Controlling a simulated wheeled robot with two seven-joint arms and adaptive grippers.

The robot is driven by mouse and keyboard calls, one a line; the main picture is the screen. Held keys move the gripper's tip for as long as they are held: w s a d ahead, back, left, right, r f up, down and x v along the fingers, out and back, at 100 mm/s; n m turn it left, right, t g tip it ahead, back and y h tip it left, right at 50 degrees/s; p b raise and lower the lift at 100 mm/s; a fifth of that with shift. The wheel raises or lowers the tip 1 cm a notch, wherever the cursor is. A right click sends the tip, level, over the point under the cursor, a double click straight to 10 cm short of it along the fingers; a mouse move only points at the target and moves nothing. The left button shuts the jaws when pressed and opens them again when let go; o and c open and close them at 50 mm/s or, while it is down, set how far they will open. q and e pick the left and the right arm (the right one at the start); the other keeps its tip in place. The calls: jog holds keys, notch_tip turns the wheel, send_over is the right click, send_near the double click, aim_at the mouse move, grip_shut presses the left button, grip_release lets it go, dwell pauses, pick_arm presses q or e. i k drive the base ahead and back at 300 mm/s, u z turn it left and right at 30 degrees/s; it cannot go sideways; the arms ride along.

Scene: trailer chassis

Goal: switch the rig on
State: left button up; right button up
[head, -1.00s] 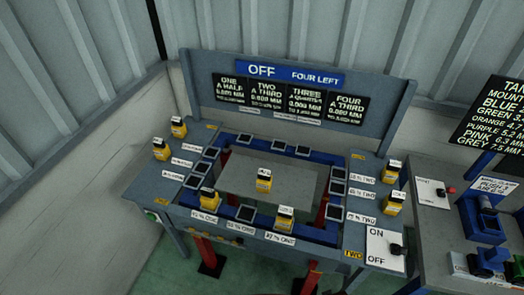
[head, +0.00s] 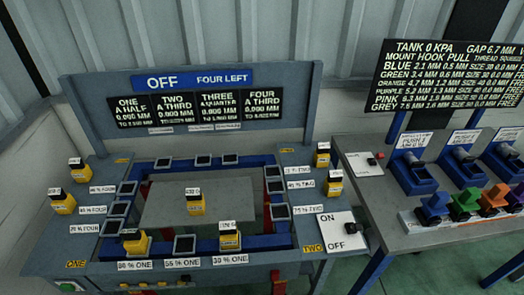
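The rig is a grey bench (head: 45,255) with a blue frame (head: 185,255) around a grey plate (head: 245,195). Its blue header sign (head: 195,80) reads OFF and FOUR LEFT. A white ON/OFF panel (head: 341,232) sits at the rig's front right corner. A dark switch knob (head: 351,229) is on that panel's right side, nearer the OFF word. A yellow block (head: 195,204) stands on the plate, and several others stand around the frame, such as one at the front (head: 229,238). Neither of my grippers is in view.
A second grey bench (head: 400,238) stands close on the right. It bears a white panel with a red button (head: 365,164), blue devices (head: 412,172) and coloured pieces (head: 465,204). A black text board (head: 455,75) rises behind it. Green floor (head: 440,268) shows at the lower right.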

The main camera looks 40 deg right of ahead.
aim_at(358, 226)
jog(key=z, duration=2.2)
